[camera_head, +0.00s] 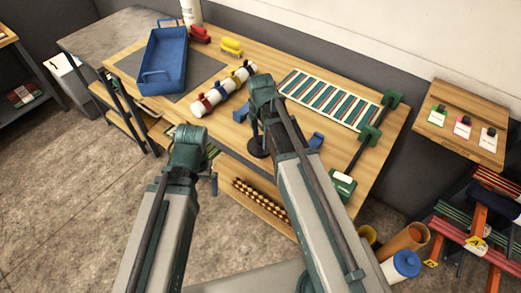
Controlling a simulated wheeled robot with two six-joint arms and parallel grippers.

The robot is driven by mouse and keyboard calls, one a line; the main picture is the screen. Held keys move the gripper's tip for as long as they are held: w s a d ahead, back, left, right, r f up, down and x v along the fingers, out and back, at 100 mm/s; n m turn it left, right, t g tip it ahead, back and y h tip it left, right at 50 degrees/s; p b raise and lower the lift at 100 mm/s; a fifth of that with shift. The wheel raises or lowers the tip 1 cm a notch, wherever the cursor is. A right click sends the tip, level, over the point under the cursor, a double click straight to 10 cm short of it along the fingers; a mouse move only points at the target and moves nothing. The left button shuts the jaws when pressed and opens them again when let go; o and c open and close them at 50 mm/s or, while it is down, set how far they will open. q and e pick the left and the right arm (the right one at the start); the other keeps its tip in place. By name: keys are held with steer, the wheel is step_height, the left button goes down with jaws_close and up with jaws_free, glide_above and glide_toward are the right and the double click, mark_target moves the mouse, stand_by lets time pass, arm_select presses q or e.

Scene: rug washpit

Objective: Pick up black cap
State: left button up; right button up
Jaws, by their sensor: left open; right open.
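A white roll (213,98) on the wooden table carries red, blue, yellow and black pieces along its length. The black piece (249,67) sits at its far right end; it may be the black cap, but it is small in view. My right gripper (262,90) is open, just right of and in front of that end. A dark round thing (258,148) shows beneath my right arm, and I cannot tell what it is. My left gripper (188,135) is open at the table's front edge, below the roll. Its fingertips are hard to make out.
A blue tray (164,62) stands on a grey mat at the left. Red (200,34) and yellow (231,47) pieces lie behind the roll. A striped rug piece (330,99) and green clamps (369,134) fill the right side. Beaded rods (258,197) lie on a lower shelf.

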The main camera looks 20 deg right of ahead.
steer(key=shift+f, duration=0.45)
steer(key=shift+r, duration=0.15)
jaws_close()
